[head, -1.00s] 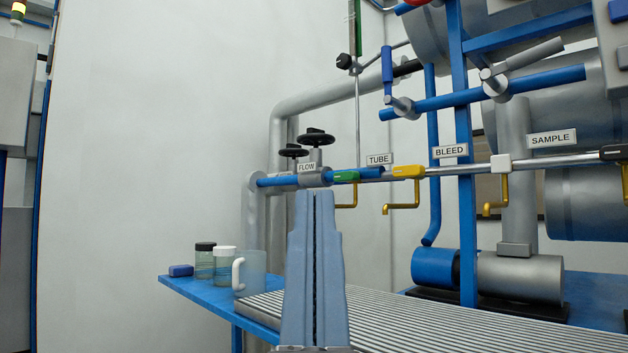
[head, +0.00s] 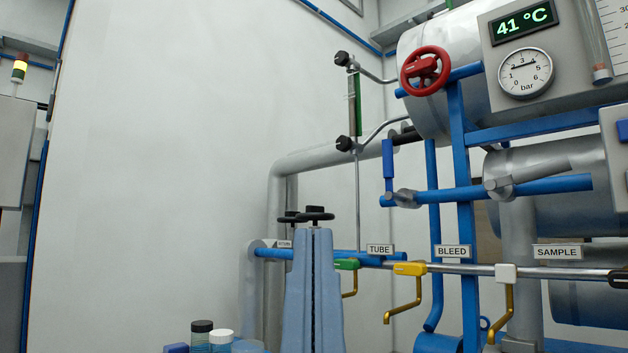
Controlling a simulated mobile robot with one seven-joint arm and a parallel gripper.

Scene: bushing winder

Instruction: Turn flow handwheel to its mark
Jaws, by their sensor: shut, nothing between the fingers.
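Two black handwheels stand on grey valve bodies at the left end of the blue pipe. The larger, nearer handwheel (head: 318,214), which had the FLOW label under it earlier, shows just above my fingertips. A smaller handwheel (head: 290,217) is behind it to the left. My gripper (head: 316,232) points upward, its long blue-grey fingers shut and empty. It covers the valve body and the FLOW label in the picture. I see no contact, and cannot tell how far the wheel is behind the fingers. No mark on the wheel is discernible.
Right of my gripper are a green lever valve (head: 346,264) by the TUBE label (head: 380,250) and a yellow one (head: 410,269) by BLEED. A red handwheel (head: 425,70) and gauge (head: 526,73) are above. Jars (head: 202,335) stand low left; the wall side is clear.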

